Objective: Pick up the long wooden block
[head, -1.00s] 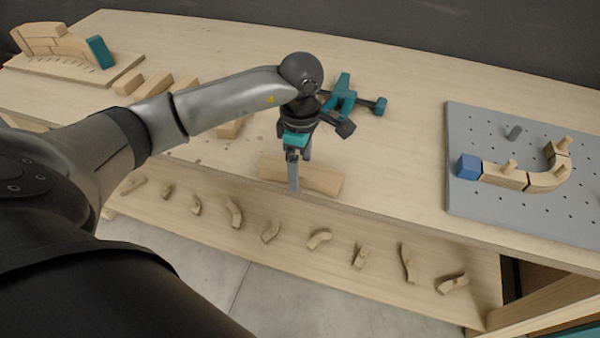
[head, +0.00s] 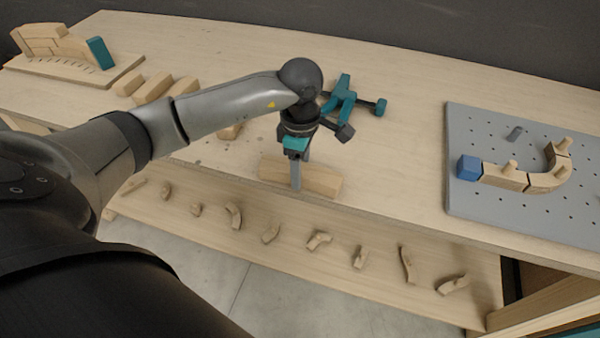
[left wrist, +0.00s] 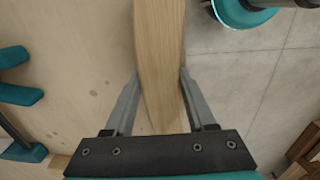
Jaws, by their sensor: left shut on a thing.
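The long wooden block (head: 322,181) is a pale, plain bar at the front edge of the workbench. In the left wrist view the block (left wrist: 160,50) runs away from me between the two fingers. My left gripper (head: 297,188) points down at the block, one finger on its near side and one on its far side. In the left wrist view my left gripper (left wrist: 155,90) has both grey fingers against the block's sides, so it is shut on it. I cannot tell whether the block is clear of the bench top. My right gripper is not in view.
A teal clamp (head: 343,98) lies just behind my left gripper. A grey pegboard (head: 480,215) with wooden pieces and a blue block (head: 468,167) is at the right. Several small wooden pieces lie on the lower shelf (head: 335,270). A wooden form (head: 65,52) stands at the far left.

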